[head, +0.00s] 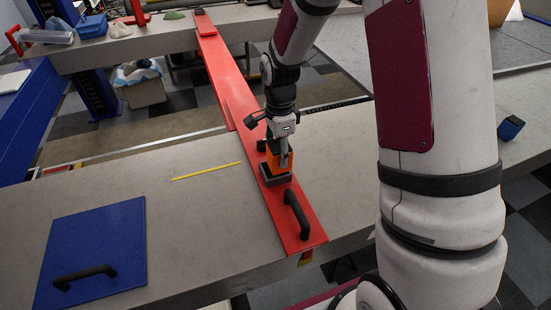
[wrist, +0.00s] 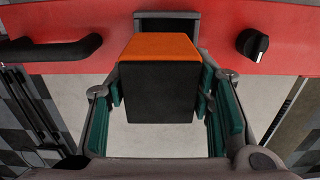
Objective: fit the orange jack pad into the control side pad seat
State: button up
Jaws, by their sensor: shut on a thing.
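The orange jack pad (wrist: 158,47) has an orange face and a black face. In the wrist view it sits between the green finger pads of my gripper (wrist: 158,92), which is shut on it. In the head view my gripper (head: 281,156) points down and the orange part of the pad (head: 272,165) shows at the red beam. A dark grey, box-like frame on the red beam, likely the pad seat (wrist: 166,17), shows just beyond the pad in the wrist view. The pad hides much of it, and I cannot tell whether they touch.
The red beam (head: 224,75) runs across two grey benches. A black handle (head: 297,215) stands near the pad, and a black knob (wrist: 253,44) is on the beam's other side. A blue panel (head: 95,240) and a yellow strip (head: 206,171) lie on the near bench (head: 190,215).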

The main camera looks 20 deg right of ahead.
jog(key=shift+w+a+f, duration=0.1)
jog(key=shift+w+a, duration=0.3)
jog(key=shift+a, duration=0.05)
jog(key=shift+f+p, duration=0.45)
jog(key=shift+f, duration=1.25)
jog(key=shift+f, duration=0.2)
jog(key=o, duration=1.6)
jog(key=shift+r, duration=0.1)
